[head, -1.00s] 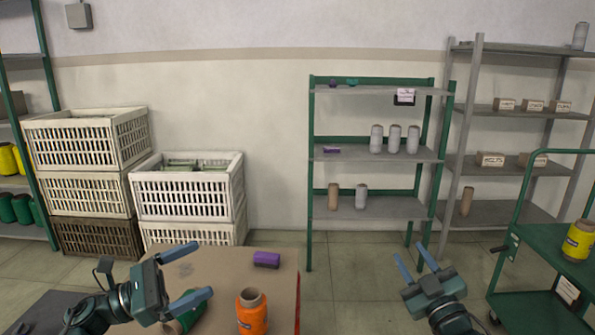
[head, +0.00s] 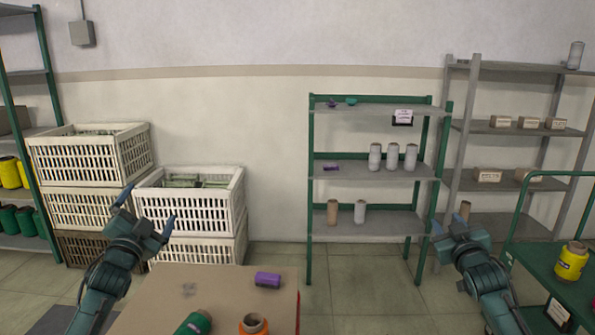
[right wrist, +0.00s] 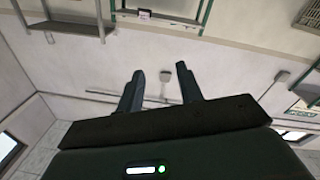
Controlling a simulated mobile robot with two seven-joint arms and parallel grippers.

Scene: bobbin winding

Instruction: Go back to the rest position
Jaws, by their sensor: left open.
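My left gripper (head: 147,208) is open and empty, raised in front of the white crates at the left of the head view. My right gripper (head: 447,218) is raised in front of the shelves at the right of the head view. In the right wrist view its two fingers (right wrist: 160,88) stand apart with nothing between them.
White crates (head: 190,205) stand behind left. A green-framed shelf (head: 370,225) and a green cart (head: 540,262) with a yellow spool (head: 571,260) stand right.

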